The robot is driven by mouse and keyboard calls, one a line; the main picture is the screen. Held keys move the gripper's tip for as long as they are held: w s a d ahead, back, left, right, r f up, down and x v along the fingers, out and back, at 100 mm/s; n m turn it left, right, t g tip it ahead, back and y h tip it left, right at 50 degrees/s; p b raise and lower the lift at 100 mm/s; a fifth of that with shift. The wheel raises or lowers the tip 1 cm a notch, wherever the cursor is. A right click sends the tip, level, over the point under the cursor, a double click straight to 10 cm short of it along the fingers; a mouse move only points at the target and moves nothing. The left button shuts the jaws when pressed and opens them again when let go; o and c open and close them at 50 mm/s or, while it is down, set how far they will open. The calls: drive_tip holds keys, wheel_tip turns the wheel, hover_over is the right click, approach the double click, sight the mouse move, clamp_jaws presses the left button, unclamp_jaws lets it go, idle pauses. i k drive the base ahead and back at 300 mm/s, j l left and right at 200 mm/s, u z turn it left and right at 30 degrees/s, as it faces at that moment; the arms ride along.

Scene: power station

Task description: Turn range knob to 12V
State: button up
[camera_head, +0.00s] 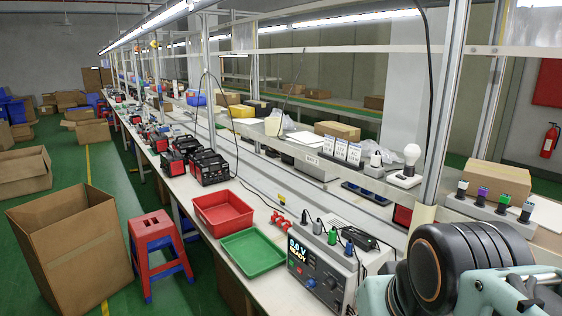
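A grey power unit (347,272) stands on the bench at the lower middle right. Its front faces left toward the aisle. A lit display (300,250) reads about "0.0 V" with "READY" below. Knobs show on the front, including a blue one (311,282) and another round one (331,284). Which one is the range knob, and its marks, are too small to tell. Plugs in grey, green and blue stand on top of the unit. My teal and black arm fills the lower right corner, to the right of the unit. My gripper is not visible.
A green tray (252,253) and a red tray (222,210) lie left of the unit. Small red parts (281,221) lie behind it. A metal post (446,110) rises behind the unit. A red stool (157,232) and an open carton (72,247) stand in the aisle.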

sight(311, 283)
drive_tip(key=k, duration=0.3)
drive_tip(key=k+z, duration=0.3)
drive_tip(key=z, duration=2.9)
drive_tip(key=k+j+z, duration=0.1)
drive_tip(key=z, duration=0.2)
drive_tip(key=k+j+z, duration=0.1)
drive_tip(key=j+z, duration=0.2)
drive_tip(key=k+j, duration=1)
drive_tip(key=j, duration=0.2)
